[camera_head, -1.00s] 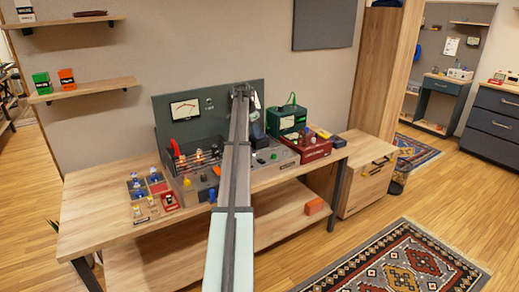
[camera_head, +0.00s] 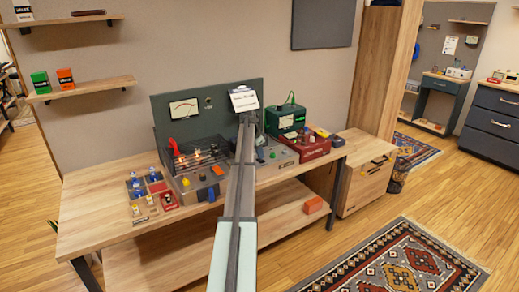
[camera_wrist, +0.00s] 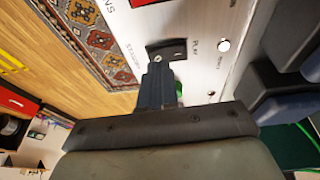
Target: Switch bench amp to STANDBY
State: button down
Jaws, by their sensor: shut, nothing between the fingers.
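The bench amp (camera_head: 197,186) is a metal chassis with glowing valves on the wooden bench, in the head view. Its middle is hidden behind my arm. A small black switch plate (camera_wrist: 181,47) with a bright metal part sits on this panel. My gripper (camera_wrist: 158,66) is shut and empty, its tips close beside or over the plate; contact cannot be told. In the head view the fingertips are hidden by my arm.
A green metered box (camera_head: 286,119) and a red box (camera_head: 312,148) stand right of the amp. Small blue and red parts (camera_head: 137,187) lie at the bench's left. An orange box (camera_head: 313,205) is on the lower shelf.

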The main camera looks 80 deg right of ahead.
jog(key=shift+f, duration=0.15)
jog(key=shift+s+a+f, duration=0.25)
jog(key=shift+a+f, duration=0.05)
jog(key=shift+f, duration=0.15)
jog(key=shift+w+d, duration=0.1)
jog(key=shift+d, duration=0.05)
jog(key=shift+r, duration=0.1)
jog(key=shift+w+d+r, duration=0.15)
jog(key=shift+w+d, duration=0.4)
jog(key=shift+r, duration=0.4)
jog(key=a+r, duration=0.3)
jog(key=r, duration=0.9)
jog(key=shift+w+a+r, duration=0.15)
jog(key=shift+a+r, duration=0.15)
jog(key=shift+a, duration=0.05)
jog(key=shift+w, duration=0.1)
